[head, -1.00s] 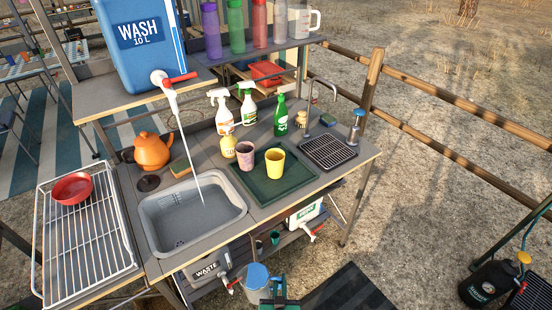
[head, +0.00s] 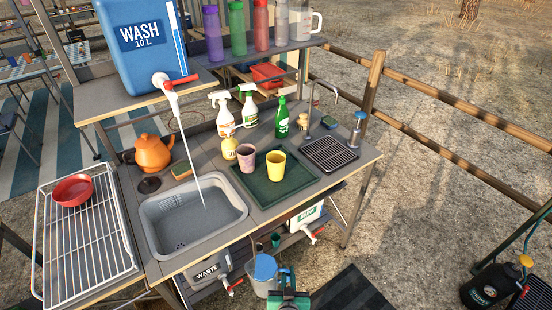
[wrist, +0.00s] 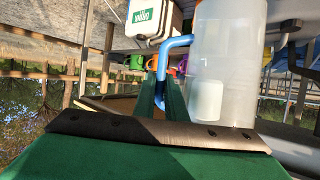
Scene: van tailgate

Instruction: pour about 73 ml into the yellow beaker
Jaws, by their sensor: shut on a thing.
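The yellow beaker (head: 276,164) stands upright on the dark green mat (head: 270,195), right of the sink. My gripper (head: 287,285) is low in front of the counter, at the bottom of the head view. It is shut on the blue handle (wrist: 170,42) of a translucent jug (head: 264,278), which looks roughly upright below counter height. In the wrist view the jug body (wrist: 230,55) is beside my green fingers (wrist: 163,95). Its liquid level is hard to make out. The jug is well apart from the beaker.
A speckled pinkish cup (head: 245,158) stands just left of the beaker. Behind are spray bottles (head: 221,112) and a green bottle (head: 282,118). A thin stream falls from the wash tank (head: 143,45) into the sink (head: 190,212). The counter edge and a waste container (head: 210,268) are near the jug.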

